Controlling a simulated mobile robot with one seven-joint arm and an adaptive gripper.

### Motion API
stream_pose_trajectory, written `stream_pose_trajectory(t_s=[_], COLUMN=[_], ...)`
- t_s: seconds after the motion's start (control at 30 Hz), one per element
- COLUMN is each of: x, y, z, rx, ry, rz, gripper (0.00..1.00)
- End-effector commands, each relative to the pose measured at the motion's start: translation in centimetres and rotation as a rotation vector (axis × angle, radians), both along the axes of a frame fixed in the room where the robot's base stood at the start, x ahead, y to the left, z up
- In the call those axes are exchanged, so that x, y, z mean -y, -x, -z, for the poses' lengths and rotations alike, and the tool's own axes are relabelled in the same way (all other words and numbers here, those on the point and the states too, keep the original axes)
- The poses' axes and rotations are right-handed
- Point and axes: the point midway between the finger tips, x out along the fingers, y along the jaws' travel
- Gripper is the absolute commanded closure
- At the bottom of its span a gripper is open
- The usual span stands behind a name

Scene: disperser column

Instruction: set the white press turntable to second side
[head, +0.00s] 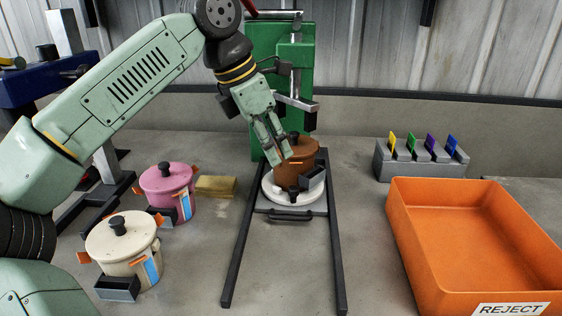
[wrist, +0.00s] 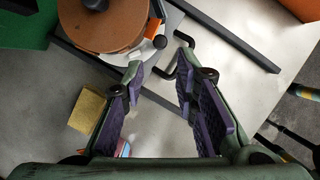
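The white turntable (head: 276,194) sits on a sliding plate in front of the green press (head: 267,75). A brown pot (head: 303,152) with a dark lid knob stands on it, with black fittings at its front and right. The turntable's white rim also shows in the wrist view (wrist: 118,59), beneath the pot (wrist: 92,32). My gripper (head: 279,159) points down by the pot's left side in the head view. In the wrist view its two fingers (wrist: 160,68) are spread with nothing between them, and the pot lies beyond the left fingertip. I cannot tell whether a finger touches anything.
A black handle (head: 290,216) fronts the plate between two dark rails (head: 240,245). Pink (head: 166,188) and cream (head: 122,246) pots and a yellow block (head: 216,186) stand left. An orange reject bin (head: 410,245) and grey tag holder (head: 420,164) stand right.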

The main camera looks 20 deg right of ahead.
Motion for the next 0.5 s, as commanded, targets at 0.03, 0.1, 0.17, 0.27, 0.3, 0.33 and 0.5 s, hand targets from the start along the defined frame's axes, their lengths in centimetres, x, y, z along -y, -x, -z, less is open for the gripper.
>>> stream_pose_trajectory(t_s=[0.03, 0.1, 0.17, 0.27, 0.3, 0.33, 0.5], x=[-0.16, -0.31, -0.38, -0.40, -0.40, -0.39, -0.51], y=[0.01, 0.06, 0.08, 0.08, 0.08, 0.08, 0.11], z=[-0.41, -0.71, -0.85, -0.90, -0.89, -0.88, -0.81], rx=[0.000, -0.001, -0.002, -0.002, -0.002, -0.002, 0.010], ry=[0.000, -0.001, -0.001, -0.001, -0.001, -0.001, -0.001], rz=[0.000, 0.000, 0.002, 0.002, 0.002, 0.002, 0.021], gripper=[0.73, 0.73, 0.73, 0.73, 0.73, 0.73, 0.80])
